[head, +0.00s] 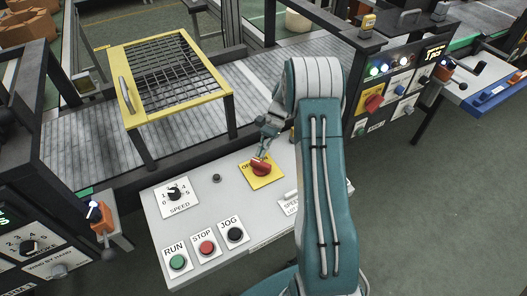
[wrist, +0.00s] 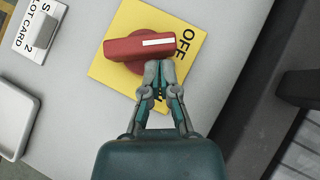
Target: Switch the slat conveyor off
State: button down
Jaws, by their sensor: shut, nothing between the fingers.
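A red rotary switch (head: 261,167) sits on a yellow plate (head: 257,184) on the light grey control panel (head: 208,205). In the wrist view the red switch (wrist: 125,48) has a bar handle whose white stripe points toward the word OFF on the yellow plate (wrist: 112,78). My gripper (wrist: 160,66) is shut and empty, its fingertips at the handle's near side by the striped end; I cannot tell whether they touch. In the head view my gripper (head: 263,152) is just above the switch and partly covers it. The slat conveyor (head: 232,88) runs behind the panel.
The panel also has a green RUN button (head: 177,262), red STOP button (head: 206,248), black JOG button (head: 235,234) and SPEED knob (head: 173,195). A yellow-framed mesh guard (head: 175,75) stands over the conveyor. Another control box with a red switch (head: 374,103) is at right.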

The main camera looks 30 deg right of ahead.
jog(key=shift+w+a+n+g+h, duration=0.1)
jog(key=shift+a+n+g+h, duration=0.1)
jog(key=shift+n+g+h, duration=0.3)
jog(key=shift+w+a+n+g+h, duration=0.1)
jog(key=shift+a+n+g, duration=0.15)
jog(key=shift+n, duration=0.45)
jog(key=shift+a, duration=0.15)
jog(key=shift+w, duration=0.15)
